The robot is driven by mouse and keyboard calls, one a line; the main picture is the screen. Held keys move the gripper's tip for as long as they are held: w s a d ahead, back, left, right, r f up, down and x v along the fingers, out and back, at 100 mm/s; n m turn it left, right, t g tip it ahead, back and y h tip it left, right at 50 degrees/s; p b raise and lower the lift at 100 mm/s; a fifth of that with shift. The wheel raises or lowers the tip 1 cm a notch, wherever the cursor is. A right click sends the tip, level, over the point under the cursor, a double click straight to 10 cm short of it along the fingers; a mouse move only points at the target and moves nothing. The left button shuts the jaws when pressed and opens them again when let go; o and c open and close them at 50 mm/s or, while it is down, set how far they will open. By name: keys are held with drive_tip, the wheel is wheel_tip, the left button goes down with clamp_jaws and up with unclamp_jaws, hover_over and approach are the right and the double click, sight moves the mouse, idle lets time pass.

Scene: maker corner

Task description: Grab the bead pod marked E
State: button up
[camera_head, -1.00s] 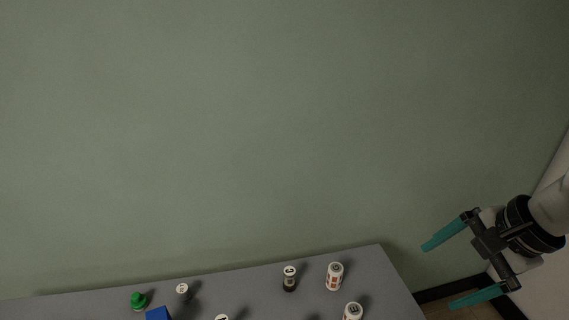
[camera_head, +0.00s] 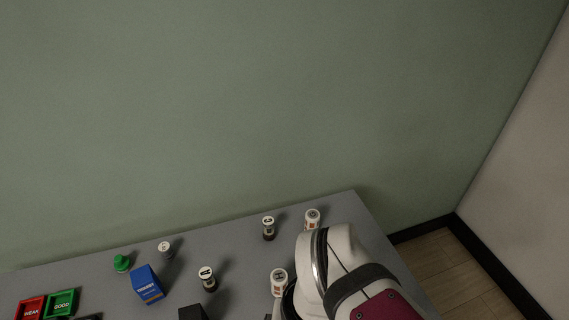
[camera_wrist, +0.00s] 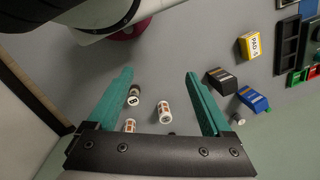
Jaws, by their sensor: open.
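Several small cylindrical pods with white lettered caps stand on the grey table (camera_head: 230,240). In the head view there are two dark-bodied ones (camera_head: 268,229) (camera_head: 208,279), two white ones with orange marks (camera_head: 312,219) (camera_head: 279,282) and a small grey one (camera_head: 165,249). The letters are too small to read surely, so I cannot tell which is E. My gripper (camera_wrist: 159,74) is open and empty, with teal fingers. In the wrist view a dark pod (camera_wrist: 134,96) and white pods (camera_wrist: 164,112) (camera_wrist: 129,125) show between the fingers, below them. The head view hides my gripper behind my arm.
A blue box (camera_head: 146,284), a green knobbed item (camera_head: 121,263), and red (camera_head: 31,309) and green (camera_head: 61,304) trays stand at the left. A yellow box (camera_wrist: 250,46) and a dark box (camera_wrist: 221,80) show in the wrist view. A wall backs the table.

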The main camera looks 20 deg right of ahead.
drive_tip(key=w+d+f+n+g+h, duration=0.25)
drive_tip(key=d+n+h, duration=0.25)
drive_tip(key=d, duration=0.3)
drive_tip(key=w+d+f+n+g+h, duration=0.1)
drive_tip(key=w+d+n+h, duration=0.35)
drive_tip(key=d, duration=0.25)
drive_tip(key=w+d+f+n+t+h, duration=0.1)
drive_tip(key=w+f+n+t, duration=0.1)
drive_tip(key=w+n, duration=0.3)
drive_tip(key=w+d+f+n+t+h, duration=0.1)
drive_tip(key=w+f+n+t+h, duration=0.1)
drive_tip(key=w+f+n, duration=0.1)
drive_tip(key=w+d+f+n+t+h, duration=0.1)
drive_tip(key=w+f+n+t+h, duration=0.1)
drive_tip(key=w+n, duration=0.4)
drive_tip(key=shift+w+d+f+n+t, duration=0.1)
drive_tip(key=shift+w+f+n+t, duration=0.15)
drive_tip(key=shift+n, duration=0.3)
drive_tip(key=shift+w+d+f+n+t, duration=0.1)
drive_tip(key=shift+f+n+t, duration=0.1)
drive_tip(key=shift+n, duration=0.3)
drive_tip(key=shift+n+t, duration=0.3)
drive_tip(key=f, duration=0.7)
drive_tip(key=shift+w+f, duration=0.25)
drive_tip(key=shift+f, duration=0.1)
drive_tip(key=shift+x, duration=0.8)
drive_tip(key=shift+w+d+f, duration=0.1)
drive_tip(key=shift+w+d, duration=0.05)
drive_tip(key=shift+d, duration=0.35)
clamp_jaws()
